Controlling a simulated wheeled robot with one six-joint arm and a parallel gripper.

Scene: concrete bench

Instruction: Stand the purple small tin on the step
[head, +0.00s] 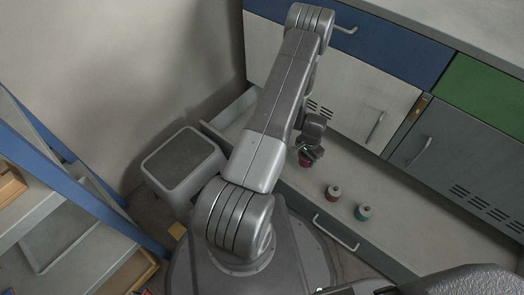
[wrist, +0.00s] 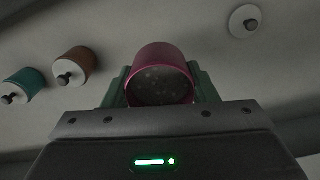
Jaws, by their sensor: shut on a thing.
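The purple small tin (wrist: 163,62), pinkish purple, is held between the green fingers of my gripper (wrist: 160,88) in the wrist view. Its dark speckled round end faces the camera. In the head view a bit of the tin (head: 304,161) shows under my gripper (head: 309,152), over the open drawer's left part. I cannot tell whether the tin touches the surface below. The step (head: 184,158), a grey block with a dark top, stands on the floor to the left of my arm.
A brown tin (head: 333,192) and a teal tin (head: 363,212) stand in the long open drawer (head: 400,225), right of my gripper. A white disc with a dark knob (wrist: 244,20) shows in the wrist view. Blue-framed shelves (head: 60,180) stand at left. Cabinet fronts (head: 365,90) rise behind.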

